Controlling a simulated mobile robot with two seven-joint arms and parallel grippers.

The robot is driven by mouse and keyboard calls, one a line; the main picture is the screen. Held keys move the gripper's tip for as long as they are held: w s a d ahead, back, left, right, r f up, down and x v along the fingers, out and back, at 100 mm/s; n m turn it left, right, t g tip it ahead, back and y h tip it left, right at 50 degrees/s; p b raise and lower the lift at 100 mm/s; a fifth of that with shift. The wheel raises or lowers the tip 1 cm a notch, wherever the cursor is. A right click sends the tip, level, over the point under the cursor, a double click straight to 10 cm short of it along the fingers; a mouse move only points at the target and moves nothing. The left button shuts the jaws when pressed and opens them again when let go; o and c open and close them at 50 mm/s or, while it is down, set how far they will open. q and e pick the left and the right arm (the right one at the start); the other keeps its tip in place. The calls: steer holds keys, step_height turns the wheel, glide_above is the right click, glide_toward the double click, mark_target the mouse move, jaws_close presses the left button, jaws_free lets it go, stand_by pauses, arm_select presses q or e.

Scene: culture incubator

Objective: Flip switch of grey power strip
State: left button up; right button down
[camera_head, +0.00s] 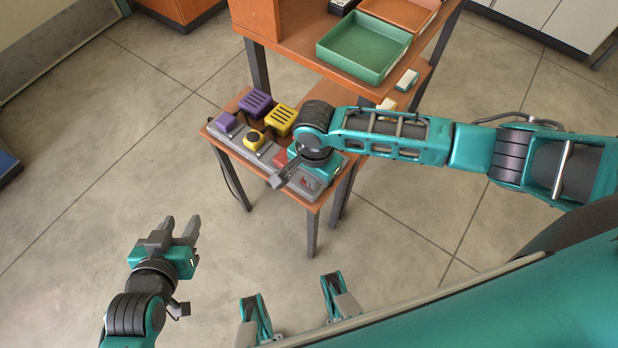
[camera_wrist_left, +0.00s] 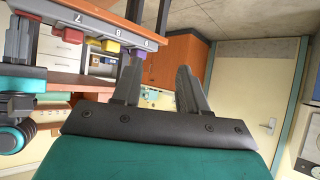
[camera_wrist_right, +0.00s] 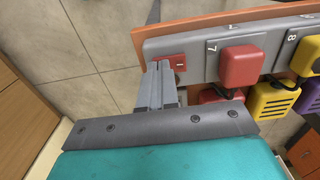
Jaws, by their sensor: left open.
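The grey power strip (camera_head: 237,147) lies along the front edge of a small wooden table. It also shows in the right wrist view (camera_wrist_right: 198,47) and at the top of the left wrist view (camera_wrist_left: 89,14). Its red switch (camera_wrist_right: 172,61) is at the strip's end, beside the socket marked 7. My right gripper (camera_wrist_right: 160,66) is shut and empty, with its fingertips at the switch; I cannot tell whether they touch it. In the head view my right wrist covers part of the strip.
A red plug (camera_wrist_right: 240,66), a yellow plug (camera_head: 253,140) and a purple plug (camera_head: 226,121) sit in the strip. Yellow and purple adapters (camera_head: 281,119) stand behind. A green tray (camera_head: 364,46) is on the higher shelf. The floor around my left gripper is clear.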

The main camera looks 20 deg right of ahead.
arm_select(q)
steer(key=shift+r, duration=0.1)
arm_select(e)
steer(key=shift+r+p, duration=0.9)
steer(key=shift+p, duration=0.25)
steer(key=shift+r+p, duration=0.35)
steer(key=shift+p, duration=0.15)
steer(key=shift+r+p, duration=0.55)
steer(key=shift+p, duration=0.15)
steer(key=shift+r+p, duration=0.3)
steer(key=shift+p, duration=0.1)
arm_select(q)
step_height(320, 180, up, 7)
steer(key=a+p, duration=0.1)
steer(key=p, duration=0.2)
steer(key=shift+s+a+r+y+p, duration=0.2)
steer(key=shift+s+y+p, duration=0.1)
steer(key=shift+s+p, duration=0.1)
arm_select(e)
step_height(320, 180, up, 3)
steer(key=shift+f, duration=0.1)
arm_select(q)
steer(key=shift+d, duration=0.15)
